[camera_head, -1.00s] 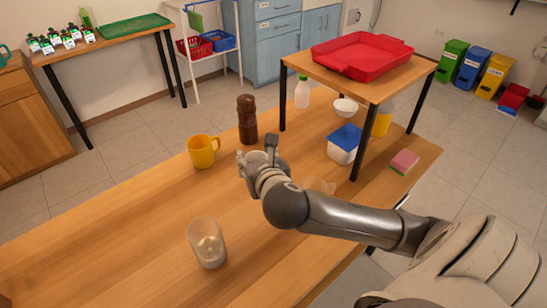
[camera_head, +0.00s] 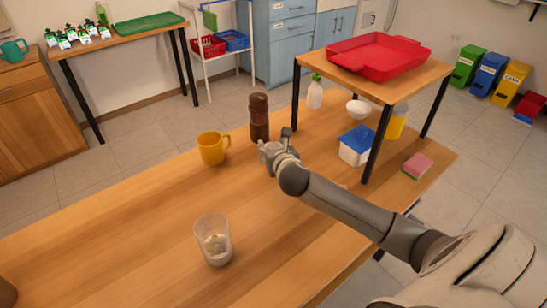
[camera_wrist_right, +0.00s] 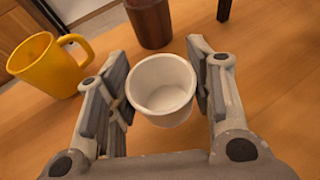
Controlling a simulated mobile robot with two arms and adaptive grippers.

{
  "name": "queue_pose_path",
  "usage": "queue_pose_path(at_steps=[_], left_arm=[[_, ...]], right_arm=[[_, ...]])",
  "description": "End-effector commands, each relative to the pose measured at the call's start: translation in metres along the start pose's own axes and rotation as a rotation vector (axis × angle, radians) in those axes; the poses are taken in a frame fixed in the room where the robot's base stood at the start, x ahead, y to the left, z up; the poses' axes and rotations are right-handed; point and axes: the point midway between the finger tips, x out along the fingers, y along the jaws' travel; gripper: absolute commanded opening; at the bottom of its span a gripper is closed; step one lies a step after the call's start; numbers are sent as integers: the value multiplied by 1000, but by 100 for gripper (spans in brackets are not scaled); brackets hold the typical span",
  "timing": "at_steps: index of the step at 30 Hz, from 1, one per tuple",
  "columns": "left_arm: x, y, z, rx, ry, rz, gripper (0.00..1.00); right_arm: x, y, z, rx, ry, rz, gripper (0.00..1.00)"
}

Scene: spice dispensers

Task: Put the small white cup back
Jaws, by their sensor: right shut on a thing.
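My right gripper (camera_head: 277,143) is above the wooden table, close to the dark brown pepper mill and right of the yellow mug. In the right wrist view, my right gripper (camera_wrist_right: 160,65) is shut on the small white cup (camera_wrist_right: 163,88), with a finger on each side. The cup looks empty and its open mouth faces the camera. In the head view the hand mostly hides the cup. My left gripper is not in view.
The yellow mug (camera_head: 213,148) and brown pepper mill (camera_head: 259,118) stand nearby; a clear glass (camera_head: 213,240) stands at the front. A raised shelf (camera_head: 395,92) bears a red tray (camera_head: 379,54). Under it are a white bowl (camera_head: 358,109) and a blue-lidded container (camera_head: 356,146).

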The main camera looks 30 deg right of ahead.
Motion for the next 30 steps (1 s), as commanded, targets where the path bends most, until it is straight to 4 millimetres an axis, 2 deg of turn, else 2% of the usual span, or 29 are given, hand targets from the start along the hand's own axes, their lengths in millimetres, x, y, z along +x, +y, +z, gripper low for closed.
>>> queue_pose_path(at_steps=[2,8,19,20,21,24,30], left_arm=[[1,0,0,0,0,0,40],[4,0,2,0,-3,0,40],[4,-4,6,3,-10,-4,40],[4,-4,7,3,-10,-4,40],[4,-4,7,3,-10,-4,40],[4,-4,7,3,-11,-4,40],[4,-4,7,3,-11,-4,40]], right_arm=[[6,-1,-4,1,0,-1,20],[16,-1,-30,1,3,0,20],[18,-1,-34,-2,0,0,20],[18,-1,-34,-1,0,0,51],[18,-1,-34,-1,0,0,56],[18,-1,-34,-1,0,0,69],[18,-1,-34,-1,1,0,70]])
